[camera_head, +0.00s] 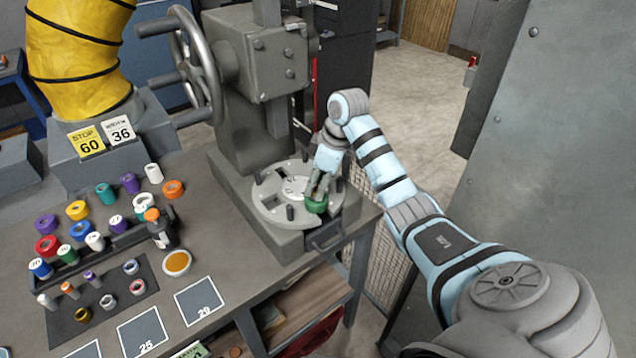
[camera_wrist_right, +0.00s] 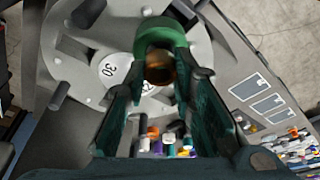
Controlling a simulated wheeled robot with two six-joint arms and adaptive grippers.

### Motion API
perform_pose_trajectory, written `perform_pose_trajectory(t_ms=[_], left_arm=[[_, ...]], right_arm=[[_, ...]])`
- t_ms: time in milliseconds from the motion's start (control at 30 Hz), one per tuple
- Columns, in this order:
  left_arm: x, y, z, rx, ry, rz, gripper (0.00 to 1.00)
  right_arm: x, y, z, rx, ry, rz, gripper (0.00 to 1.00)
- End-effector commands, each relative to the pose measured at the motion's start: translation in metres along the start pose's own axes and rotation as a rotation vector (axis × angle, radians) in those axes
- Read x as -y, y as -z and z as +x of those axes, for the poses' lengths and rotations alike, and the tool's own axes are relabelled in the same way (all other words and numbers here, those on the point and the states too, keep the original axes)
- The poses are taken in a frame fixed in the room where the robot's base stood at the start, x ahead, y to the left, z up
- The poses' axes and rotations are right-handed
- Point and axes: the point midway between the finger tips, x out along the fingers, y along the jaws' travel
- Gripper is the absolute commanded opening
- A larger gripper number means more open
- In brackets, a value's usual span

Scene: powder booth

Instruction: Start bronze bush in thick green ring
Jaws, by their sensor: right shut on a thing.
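The thick green ring (camera_head: 316,207) stands near the front right edge of the round grey slotted plate (camera_head: 270,212) under the press. It also shows in the wrist view (camera_wrist_right: 160,34). My right gripper (camera_head: 319,190) is right over the ring, its fingers pointing down. In the wrist view its two fingers are shut on the bronze bush (camera_wrist_right: 160,70), which appears at the ring, overlapping its near side. I cannot tell whether the bush's end has entered the ring's bore. The bush is hidden in the head view. My left gripper is not in view.
The grey press (camera_head: 265,60) with its handwheel (camera_head: 195,58) rises behind the plate. Several dark pins (camera_head: 290,212) stand up from the plate. Coloured rings and bushes stand at left, some on a dark mat (camera_head: 100,295). Numbered squares (camera_head: 199,300) lie at the front.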

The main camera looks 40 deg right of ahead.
Motion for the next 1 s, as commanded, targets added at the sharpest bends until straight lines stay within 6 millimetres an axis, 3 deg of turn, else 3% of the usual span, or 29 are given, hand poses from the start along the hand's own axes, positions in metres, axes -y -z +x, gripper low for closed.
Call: perform_pose_trajectory(t_ms=[567, 600, 733, 1000], left_arm=[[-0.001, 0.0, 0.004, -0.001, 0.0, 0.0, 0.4], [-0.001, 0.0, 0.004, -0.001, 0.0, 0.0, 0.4], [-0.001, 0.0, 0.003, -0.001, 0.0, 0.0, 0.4], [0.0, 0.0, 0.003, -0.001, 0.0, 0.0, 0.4]], right_arm=[[0.0, -0.003, 0.012, 0.0, 0.001, 0.0, 0.0], [0.0, -0.003, 0.012, 0.0, 0.0, 0.0, 0.27], [0.0, -0.003, 0.012, 0.0, 0.001, 0.0, 0.47], [0.0, -0.003, 0.011, 0.0, 0.0, 0.0, 0.47]])
